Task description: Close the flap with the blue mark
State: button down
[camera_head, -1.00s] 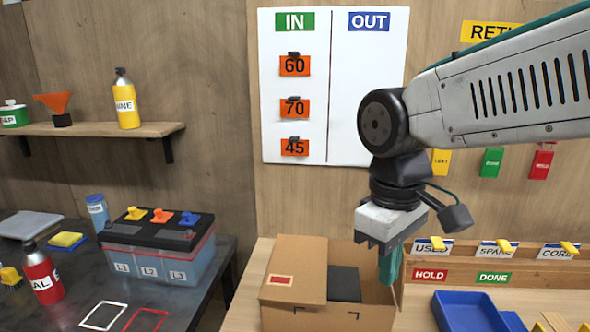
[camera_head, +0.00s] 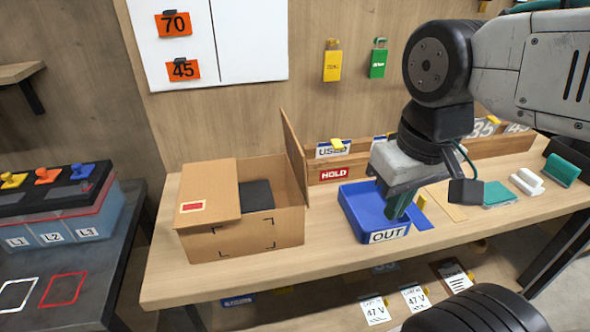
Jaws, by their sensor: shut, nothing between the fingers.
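A cardboard box (camera_head: 265,238) stands on the wooden bench. Its left flap (camera_head: 222,208), with a red mark (camera_head: 193,207), lies folded over the left part of the opening. Its right flap (camera_head: 294,152) stands up, seen nearly edge-on. I see no blue mark on the box from here. A dark block (camera_head: 257,194) shows inside the opening. My gripper (camera_head: 398,208) points down to the right of the box, apart from it, in front of or over the blue OUT tray. Its teal fingers are together and hold nothing.
The blue OUT tray (camera_head: 352,215) is right of the box. Behind it a wooden rack (camera_head: 318,172) carries USED and HOLD labels. Teal and white items (camera_head: 497,193) lie further right. A battery (camera_head: 60,210) is on the dark table at left. The bench front is clear.

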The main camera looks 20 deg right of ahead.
aim_at(296, 155)
jog(key=z, duration=1)
jog(key=k, duration=0.85)
jog(key=u, duration=0.75)
jog(key=i, duration=0.5)
